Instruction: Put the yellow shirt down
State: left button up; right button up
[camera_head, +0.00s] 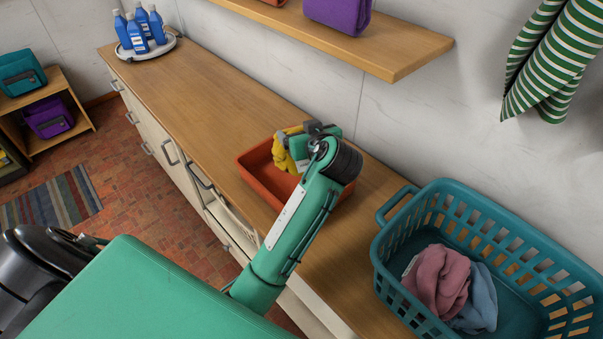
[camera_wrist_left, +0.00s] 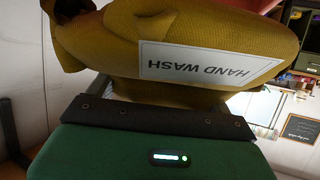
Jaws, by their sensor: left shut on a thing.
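The yellow shirt (camera_head: 284,154) is bunched up in my left gripper (camera_head: 300,133), over an orange-red tub (camera_head: 252,163) on the wooden counter. In the left wrist view the shirt (camera_wrist_left: 100,45) fills the upper part, with a white "HAND WASH" label on it. My left gripper is shut on the shirt. The head view does not show clearly whether the shirt touches the tub's bottom. My arm hides part of the tub's near right side. My right gripper is not in view.
A teal basket (camera_head: 388,264) with a pink cloth (camera_head: 437,278) and a blue cloth (camera_head: 478,304) stands at the right. Blue bottles (camera_head: 140,30) stand on a round tray (camera_head: 122,52) at the counter's far end. A wooden shelf (camera_head: 400,62) overhangs the counter. The counter between tray and tub is clear.

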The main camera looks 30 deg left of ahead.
pick_arm(q)
notch_tip(320, 180, down, 14)
jog(key=shift+r+p, duration=0.15)
jog(key=shift+p, duration=0.45)
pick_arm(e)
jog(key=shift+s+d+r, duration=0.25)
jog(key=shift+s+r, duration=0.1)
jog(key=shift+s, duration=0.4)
pick_arm(q)
jog(key=shift+f, duration=0.2)
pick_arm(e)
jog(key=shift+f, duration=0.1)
